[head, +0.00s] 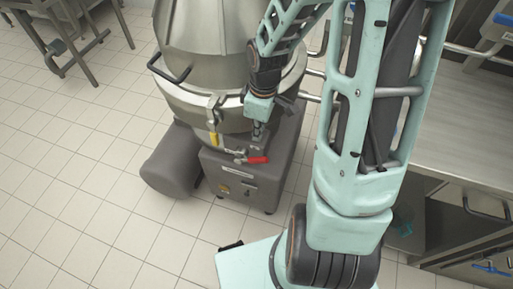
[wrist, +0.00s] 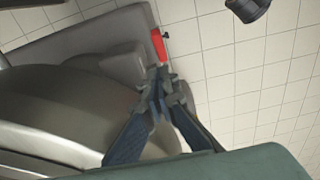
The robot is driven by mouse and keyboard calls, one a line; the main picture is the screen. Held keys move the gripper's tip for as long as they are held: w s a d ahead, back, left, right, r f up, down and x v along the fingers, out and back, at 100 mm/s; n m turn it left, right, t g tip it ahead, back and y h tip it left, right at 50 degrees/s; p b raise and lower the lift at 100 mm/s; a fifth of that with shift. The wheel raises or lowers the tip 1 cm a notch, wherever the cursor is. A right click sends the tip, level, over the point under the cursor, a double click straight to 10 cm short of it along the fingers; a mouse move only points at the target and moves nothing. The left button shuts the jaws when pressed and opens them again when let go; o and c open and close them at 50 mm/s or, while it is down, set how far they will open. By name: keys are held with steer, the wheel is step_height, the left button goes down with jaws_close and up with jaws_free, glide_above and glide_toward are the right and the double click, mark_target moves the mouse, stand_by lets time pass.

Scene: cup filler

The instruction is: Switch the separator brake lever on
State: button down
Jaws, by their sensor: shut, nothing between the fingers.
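The separator (head: 221,92) is a steel bowl machine on a dark grey base (head: 256,189). A lever with a red handle (head: 257,160) sticks out at the top front of the base, pointing right. Which lever is the brake lever is not labelled; a yellow-handled one (head: 214,139) hangs on the bowl's rim clamp. My gripper (head: 257,137) is shut and empty, just above the red handle in the head view. In the wrist view my gripper's fingertips (wrist: 164,80) lie close below the red handle (wrist: 158,45); I cannot tell whether they touch it.
The steel bowl wall (wrist: 75,110) is close beside the fingers in the wrist view. A steel table (head: 470,110) stands at the right, with steel pipes running toward the separator. Tiled floor (head: 80,200) is open at the left and front.

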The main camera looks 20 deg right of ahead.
mark_target(256, 157)
steer(key=f+b, duration=0.1)
steer(key=f, duration=0.2)
steer(key=f+b, duration=0.1)
steer(key=f, duration=0.2)
steer(key=f+b, duration=0.1)
steer(key=f, duration=0.3)
steer(key=shift+w+a, duration=0.2)
steer(key=shift+a, duration=0.05)
steer(key=shift+d, duration=0.1)
